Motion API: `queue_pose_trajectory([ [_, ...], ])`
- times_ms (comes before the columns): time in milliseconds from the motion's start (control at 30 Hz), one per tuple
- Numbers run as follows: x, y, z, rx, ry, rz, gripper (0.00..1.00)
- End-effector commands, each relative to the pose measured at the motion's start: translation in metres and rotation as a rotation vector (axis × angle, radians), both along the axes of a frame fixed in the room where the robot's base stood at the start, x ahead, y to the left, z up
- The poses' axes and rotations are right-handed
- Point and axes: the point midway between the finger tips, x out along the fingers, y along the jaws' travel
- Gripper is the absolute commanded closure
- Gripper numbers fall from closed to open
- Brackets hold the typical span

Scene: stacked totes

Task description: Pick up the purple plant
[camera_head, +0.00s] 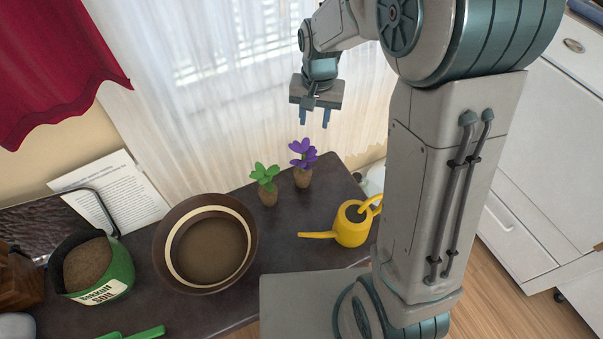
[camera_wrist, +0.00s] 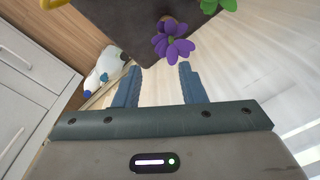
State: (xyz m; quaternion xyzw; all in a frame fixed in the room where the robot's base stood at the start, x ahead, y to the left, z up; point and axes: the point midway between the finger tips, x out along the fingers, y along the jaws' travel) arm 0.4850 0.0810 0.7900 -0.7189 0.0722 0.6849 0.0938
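The purple plant (camera_head: 303,162) has purple leaves and a small brown base, and stands upright on the dark table near its back edge. In the wrist view its purple leaves (camera_wrist: 173,45) show beyond the fingertips, roughly in line with the gap between them. My gripper (camera_head: 314,117) hangs above the plant with its fingers pointing down. The fingers are apart with nothing between them, as the wrist view also shows (camera_wrist: 160,80). A green plant (camera_head: 265,184) with a similar brown base stands just left of the purple one; its leaves also show in the wrist view (camera_wrist: 218,5).
A yellow watering can (camera_head: 351,224) stands right of the plants. A large round brown pot (camera_head: 172,243) and a green soil container (camera_head: 120,268) are to the left. A pale curtain (camera_head: 215,110) hangs behind.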

Motion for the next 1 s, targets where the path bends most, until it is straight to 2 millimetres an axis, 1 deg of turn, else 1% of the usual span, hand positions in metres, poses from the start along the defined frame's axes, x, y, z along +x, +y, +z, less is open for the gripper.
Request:
queue_pose_trajectory([
  [33,0.01,0.008,-0.033,-0.002,0.015,-0.009,0.63],
  [100,0.019,0.016,-0.055,-0.003,0.028,-0.024,0.63],
  [200,0.028,0.024,-0.076,-0.005,0.041,-0.038,0.63],
  [367,0.034,0.029,-0.095,-0.006,0.05,-0.05,0.63],
  [467,0.034,0.029,-0.112,-0.007,0.052,-0.051,0.63],
  [600,0.033,0.03,-0.141,-0.007,0.052,-0.051,0.63],
  [700,0.033,0.03,-0.157,-0.006,0.051,-0.05,0.63],
  [800,0.034,0.03,-0.168,-0.005,0.049,-0.05,0.63],
  [1000,0.034,0.029,-0.177,-0.006,0.048,-0.05,0.63],
])
